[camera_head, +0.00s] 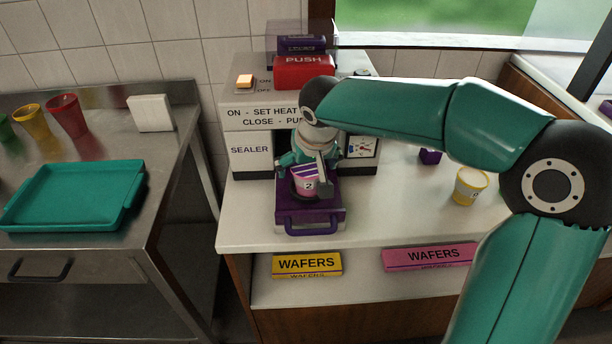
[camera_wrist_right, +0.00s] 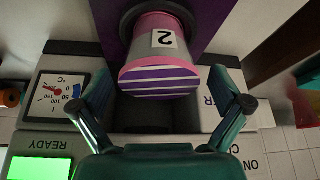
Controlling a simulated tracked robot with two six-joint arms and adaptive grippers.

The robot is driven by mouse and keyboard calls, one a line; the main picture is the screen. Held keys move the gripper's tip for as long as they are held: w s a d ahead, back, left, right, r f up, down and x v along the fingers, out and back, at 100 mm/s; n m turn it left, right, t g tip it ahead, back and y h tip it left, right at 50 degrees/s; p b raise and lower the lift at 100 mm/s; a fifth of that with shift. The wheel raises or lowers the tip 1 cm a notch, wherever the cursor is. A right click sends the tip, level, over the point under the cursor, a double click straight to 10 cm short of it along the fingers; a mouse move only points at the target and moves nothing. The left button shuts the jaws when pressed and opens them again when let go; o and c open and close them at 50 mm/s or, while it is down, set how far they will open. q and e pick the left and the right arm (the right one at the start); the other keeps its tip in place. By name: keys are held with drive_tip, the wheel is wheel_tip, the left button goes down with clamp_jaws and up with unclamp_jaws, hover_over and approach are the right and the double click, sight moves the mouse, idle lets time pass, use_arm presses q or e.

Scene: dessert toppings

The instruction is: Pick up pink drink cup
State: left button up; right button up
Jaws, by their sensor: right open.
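The pink drink cup (camera_head: 306,186) has a white label with a 2 and a purple-and-white striped top. It stands in the purple tray (camera_head: 334,214) pulled out at the front of the sealer machine (camera_head: 250,150). My right gripper (camera_head: 307,168) is at the cup and partly covers it in the head view. In the right wrist view, the cup (camera_wrist_right: 160,55) shows upside down, and the open fingers of my right gripper (camera_wrist_right: 162,104) are spread to either side, with clear gaps to it. My left gripper is not in view.
A yellow-rimmed cup (camera_head: 469,186) stands on the counter to the right. A purple block (camera_head: 430,157) sits behind it. Wafer boxes (camera_head: 307,265) lie on the shelf below. A teal tray (camera_head: 75,195) and a red cup (camera_head: 68,116) are on the steel table to the left.

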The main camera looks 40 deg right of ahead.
drive_tip(key=c, duration=1.4)
drive_tip(key=shift+r, duration=0.1)
